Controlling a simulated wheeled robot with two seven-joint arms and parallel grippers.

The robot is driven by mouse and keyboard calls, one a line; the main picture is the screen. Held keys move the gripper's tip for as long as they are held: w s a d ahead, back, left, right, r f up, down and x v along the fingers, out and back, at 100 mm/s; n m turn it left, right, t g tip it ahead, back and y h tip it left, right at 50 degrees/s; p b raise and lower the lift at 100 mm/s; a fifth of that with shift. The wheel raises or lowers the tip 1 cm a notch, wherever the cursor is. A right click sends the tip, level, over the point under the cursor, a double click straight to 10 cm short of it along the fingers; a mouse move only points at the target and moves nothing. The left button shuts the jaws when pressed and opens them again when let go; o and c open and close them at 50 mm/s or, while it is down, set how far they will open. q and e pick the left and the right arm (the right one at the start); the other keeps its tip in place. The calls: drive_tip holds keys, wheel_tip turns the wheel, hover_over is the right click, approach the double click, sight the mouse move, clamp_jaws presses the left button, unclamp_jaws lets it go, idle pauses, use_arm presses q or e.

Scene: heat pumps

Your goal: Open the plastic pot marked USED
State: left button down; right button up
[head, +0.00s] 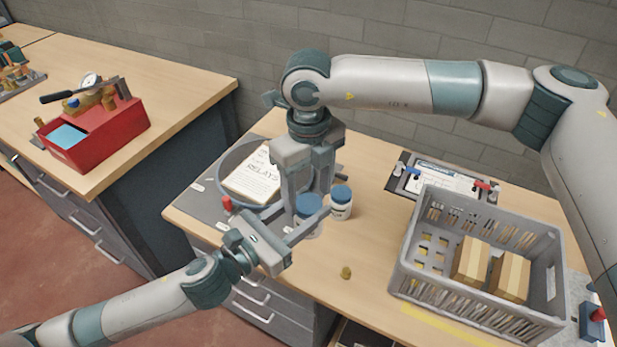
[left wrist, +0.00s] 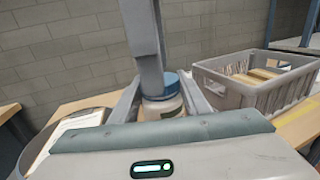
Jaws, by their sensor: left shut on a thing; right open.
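A white plastic pot (head: 309,230) with a blue lid (head: 308,204) stands on the bench. My left gripper (head: 306,220) is shut on its body from the side; the pot also shows between the fingers in the left wrist view (left wrist: 163,107). My right gripper (head: 308,188) points down over this pot, open, its fingers close by the lid; I cannot tell whether they touch it. A second white pot (head: 341,203) with a blue lid stands just to the right. I cannot read the marking on either pot.
A grey crate (head: 408,262) with cardboard boxes stands at the right, a clipboard (head: 440,178) behind it. A round grey tray (head: 222,172) holding a paper marked RELAYS is at the left. A small brass piece (head: 346,272) lies in front on otherwise clear bench.

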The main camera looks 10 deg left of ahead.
drive_tip(key=shift+f, duration=0.65)
drive_tip(key=shift+c, duration=0.7)
drive_tip(key=c, duration=0.9)
drive_tip(key=shift+n, duration=1.7)
drive_tip(key=shift+c, duration=0.4)
drive_tip(key=o, duration=1.2)
drive_tip(key=shift+r, duration=2.25)
